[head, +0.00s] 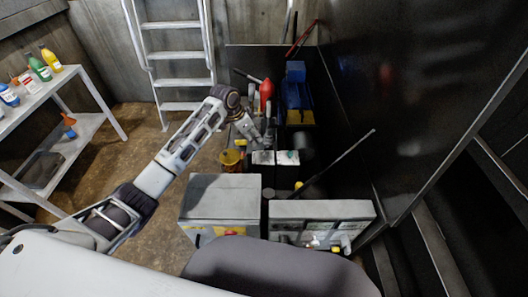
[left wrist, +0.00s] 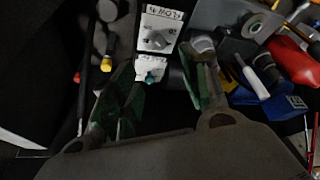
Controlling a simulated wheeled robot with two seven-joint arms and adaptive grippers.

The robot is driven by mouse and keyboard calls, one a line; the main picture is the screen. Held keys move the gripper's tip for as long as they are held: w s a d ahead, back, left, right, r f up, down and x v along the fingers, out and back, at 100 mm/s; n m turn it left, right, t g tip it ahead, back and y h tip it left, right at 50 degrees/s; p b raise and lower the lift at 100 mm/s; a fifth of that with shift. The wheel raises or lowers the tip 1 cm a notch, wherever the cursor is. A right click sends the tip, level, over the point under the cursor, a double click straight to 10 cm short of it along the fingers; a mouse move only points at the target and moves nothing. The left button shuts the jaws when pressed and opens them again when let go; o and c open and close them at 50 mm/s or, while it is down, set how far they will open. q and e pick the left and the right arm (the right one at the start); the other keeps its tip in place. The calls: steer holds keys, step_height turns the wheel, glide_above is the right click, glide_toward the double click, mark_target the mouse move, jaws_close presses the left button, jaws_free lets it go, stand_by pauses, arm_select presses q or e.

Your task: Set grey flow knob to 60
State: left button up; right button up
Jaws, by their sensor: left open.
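The grey flow knob (left wrist: 158,40) sits on a white plate whose "FLOW %" lettering appears upside down in the left wrist view. Its exact setting is too small to read. In the head view the flow plate (head: 263,158) lies just below my left gripper (head: 258,138). In the left wrist view my left gripper (left wrist: 166,62) is open, with its fingers either side of the plates and nothing between them gripped. The knob appears apart from both fingers. My right gripper is not in view.
A second white plate with a teal knob (left wrist: 150,76) adjoins the flow plate. A red object (head: 266,90) and a blue machine (head: 296,92) stand behind. Grey cabinets (head: 222,190) are in front. A shelf with bottles (head: 50,60) is at left, with open floor beside it.

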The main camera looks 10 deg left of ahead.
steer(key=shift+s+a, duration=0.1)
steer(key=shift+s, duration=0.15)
arm_select(q)
steer(key=b, duration=0.1)
glide_toward(265, 153)
steer(key=x, duration=0.5)
steer(key=shift+w+f, duration=0.2)
steer(key=shift+f, duration=0.15)
steer(key=shift+x, duration=0.75)
steer(key=shift+w+d+f, duration=0.15)
steer(key=shift+d+f, duration=0.05)
steer(key=shift+f, duration=0.4)
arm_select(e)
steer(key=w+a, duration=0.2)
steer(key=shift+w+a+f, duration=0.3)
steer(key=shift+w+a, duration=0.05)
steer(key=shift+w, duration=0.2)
